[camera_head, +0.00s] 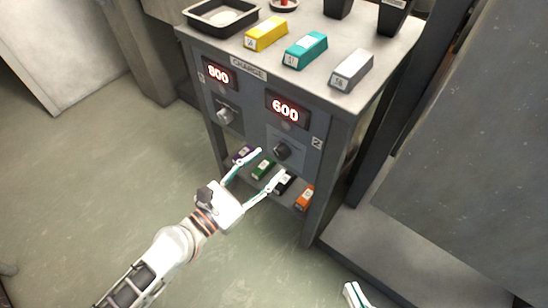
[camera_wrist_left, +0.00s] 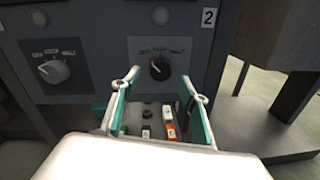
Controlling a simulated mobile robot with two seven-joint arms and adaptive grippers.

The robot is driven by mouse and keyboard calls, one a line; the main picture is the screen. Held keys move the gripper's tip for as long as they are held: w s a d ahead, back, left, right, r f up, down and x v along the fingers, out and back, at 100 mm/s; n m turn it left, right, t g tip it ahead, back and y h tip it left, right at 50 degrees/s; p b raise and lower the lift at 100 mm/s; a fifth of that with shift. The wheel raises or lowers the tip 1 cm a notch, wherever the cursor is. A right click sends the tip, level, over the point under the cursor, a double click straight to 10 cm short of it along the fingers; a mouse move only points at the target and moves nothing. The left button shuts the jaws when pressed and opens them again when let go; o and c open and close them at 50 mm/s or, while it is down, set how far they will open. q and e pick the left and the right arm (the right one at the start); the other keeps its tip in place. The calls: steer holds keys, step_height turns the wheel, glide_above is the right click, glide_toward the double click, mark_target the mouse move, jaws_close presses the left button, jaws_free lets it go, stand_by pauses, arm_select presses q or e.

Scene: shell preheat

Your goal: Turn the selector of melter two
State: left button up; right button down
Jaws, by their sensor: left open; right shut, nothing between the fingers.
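The selector of melter two (camera_head: 282,151) is a dark round knob on the cabinet front, below the red 600 display (camera_head: 285,109) and beside the plate marked 2 (camera_head: 316,142). In the left wrist view the selector (camera_wrist_left: 159,68) shows between and beyond my fingertips; its mark seems to point up and left, but the label is too small to read surely. My left gripper (camera_head: 269,164) is open and empty in front of the panel, a little below the knob, with no visible contact. My right gripper (camera_head: 355,294) is shut and empty, partly cut off at the bottom edge.
The other selector (camera_head: 225,114) sits to the left under an 800 display (camera_head: 218,74). Yellow (camera_head: 266,34), teal (camera_head: 305,49) and grey (camera_head: 351,69) bars lie on the cabinet top. Several coloured bars lie on the low shelf behind my left fingers. Floor at left is clear.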

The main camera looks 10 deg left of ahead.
mark_target(278, 156)
arm_select(q)
steer(key=shift+x, duration=1.9)
arm_select(e)
steer(key=shift+w+d+r+n, duration=0.1)
steer(key=shift+w+d+n, duration=0.1)
steer(key=shift+d+n, duration=0.25)
arm_select(q)
steer(key=shift+f, duration=0.1)
steer(key=c, duration=1.1)
